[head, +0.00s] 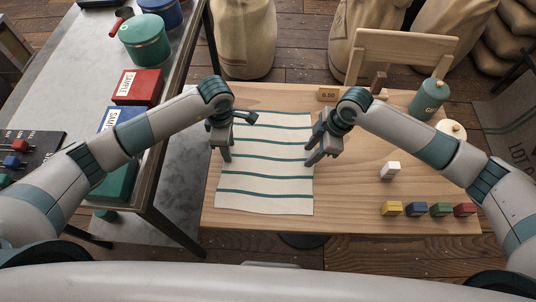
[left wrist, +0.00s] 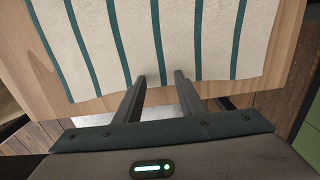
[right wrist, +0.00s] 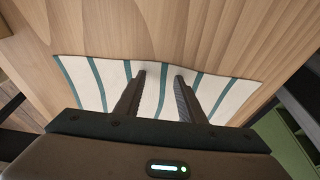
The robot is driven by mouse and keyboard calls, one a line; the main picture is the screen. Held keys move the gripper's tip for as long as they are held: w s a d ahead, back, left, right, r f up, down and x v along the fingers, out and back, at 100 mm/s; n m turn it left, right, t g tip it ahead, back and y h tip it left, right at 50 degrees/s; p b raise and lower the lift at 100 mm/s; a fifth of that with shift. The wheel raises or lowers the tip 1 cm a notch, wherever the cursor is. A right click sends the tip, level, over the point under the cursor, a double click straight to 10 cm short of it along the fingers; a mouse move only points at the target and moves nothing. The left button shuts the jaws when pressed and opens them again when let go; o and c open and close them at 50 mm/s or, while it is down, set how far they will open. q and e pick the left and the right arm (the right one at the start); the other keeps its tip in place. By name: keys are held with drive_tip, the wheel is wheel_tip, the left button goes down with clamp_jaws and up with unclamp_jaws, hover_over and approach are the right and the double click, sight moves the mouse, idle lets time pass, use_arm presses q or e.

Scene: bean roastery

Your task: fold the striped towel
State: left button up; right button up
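The striped towel (head: 264,181), cream with dark green stripes, lies spread flat on the wooden table near its left side. It also shows in the left wrist view (left wrist: 176,40) and in the right wrist view (right wrist: 112,78). My left gripper (head: 226,157) is over the towel's left edge, with its fingers apart and nothing between them. My right gripper (head: 311,160) is at the towel's right edge, fingers apart and empty. The wrist views show gaps between the fingertips of the left gripper (left wrist: 160,76) and the right gripper (right wrist: 161,72). I cannot tell whether any fingertip touches the cloth.
On the wooden table (head: 355,205), a white block (head: 390,170), several coloured blocks (head: 418,209) and a green canister (head: 428,98) stand at the right. A metal side table (head: 95,55) with boxes is at the left.

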use_arm(q)
drive_tip(key=shift+f, duration=0.2)
use_arm(e)
drive_tip(key=shift+f, duration=0.15)
use_arm(q)
clamp_jaws()
use_arm(e)
clamp_jaws()
use_arm(q)
drive_tip(key=shift+r, duration=0.15)
